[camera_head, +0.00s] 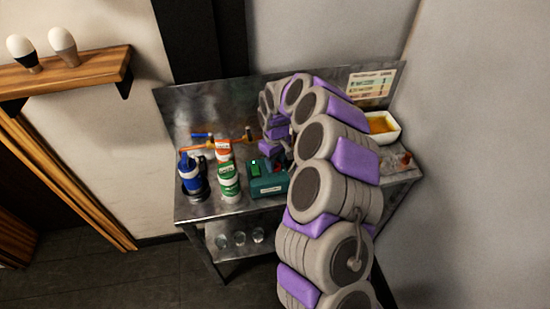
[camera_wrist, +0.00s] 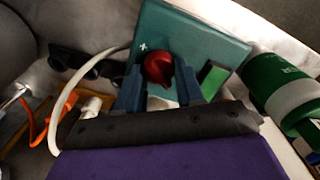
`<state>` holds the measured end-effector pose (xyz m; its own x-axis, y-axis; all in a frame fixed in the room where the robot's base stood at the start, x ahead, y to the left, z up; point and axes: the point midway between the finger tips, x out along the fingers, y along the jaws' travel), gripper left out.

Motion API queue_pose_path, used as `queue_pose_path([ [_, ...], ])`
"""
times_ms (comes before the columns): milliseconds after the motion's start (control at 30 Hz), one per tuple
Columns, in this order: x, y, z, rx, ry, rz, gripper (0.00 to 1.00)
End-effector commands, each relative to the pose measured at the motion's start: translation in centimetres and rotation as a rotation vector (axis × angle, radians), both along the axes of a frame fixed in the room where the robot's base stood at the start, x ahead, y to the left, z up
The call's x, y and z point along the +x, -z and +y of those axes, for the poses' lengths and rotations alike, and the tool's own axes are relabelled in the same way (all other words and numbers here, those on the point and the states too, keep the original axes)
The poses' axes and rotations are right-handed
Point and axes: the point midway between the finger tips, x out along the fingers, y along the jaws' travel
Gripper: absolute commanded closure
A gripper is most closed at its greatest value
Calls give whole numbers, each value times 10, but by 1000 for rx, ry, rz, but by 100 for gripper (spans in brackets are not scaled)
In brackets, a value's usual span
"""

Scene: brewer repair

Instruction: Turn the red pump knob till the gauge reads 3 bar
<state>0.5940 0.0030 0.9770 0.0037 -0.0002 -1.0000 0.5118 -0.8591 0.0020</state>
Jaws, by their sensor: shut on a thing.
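The red pump knob (camera_wrist: 158,68) is on the teal pump box (camera_wrist: 200,38) in the wrist view. My gripper (camera_wrist: 159,82) has its two blue fingers on either side of the knob and is shut on it. In the head view the teal box (camera_head: 270,184) stands at the front middle of the metal bench, with a small green patch on top. My arm and gripper hide the knob there. A green patch (camera_wrist: 213,80) also shows beside the right finger. I cannot make out a gauge dial or its reading in either view.
A green-and-white bottle (camera_head: 229,182) stands just left of the box, with a blue bottle (camera_head: 190,175) and an orange-and-white one (camera_head: 223,150) nearby. A white tub (camera_head: 384,128) sits at right. A white cable (camera_wrist: 70,92) runs beside the box.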

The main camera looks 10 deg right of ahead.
Motion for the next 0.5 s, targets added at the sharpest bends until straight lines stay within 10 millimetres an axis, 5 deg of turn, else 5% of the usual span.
queue_pose_path([
  [400,-2,3,-1,-1,14,8,94],
  [433,-2,4,-2,-1,14,8,61],
  [500,-2,4,-2,-1,14,8,54],
])
